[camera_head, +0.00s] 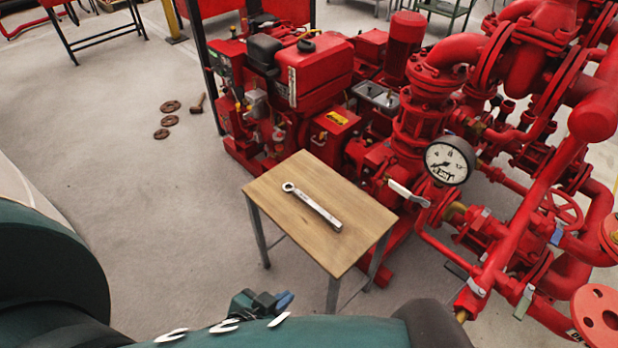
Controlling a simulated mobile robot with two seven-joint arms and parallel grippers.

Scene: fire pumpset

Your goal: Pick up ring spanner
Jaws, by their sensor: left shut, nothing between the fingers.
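The ring spanner (312,206) is a silver metal tool lying flat on a small wooden-topped table (345,193). Its ring end points to the upper left and its other end to the lower right. My left gripper (268,301) shows small at the bottom of the view, partly hidden behind my own teal arm. It is shut and empty, in front of the table and apart from the spanner. My right gripper is not in view.
A red fire pumpset with pipes and a pressure gauge (450,161) stands close behind and right of the table. Rusty discs (170,106) and a hammer (197,103) lie on the floor at the upper left. The floor left of the table is clear.

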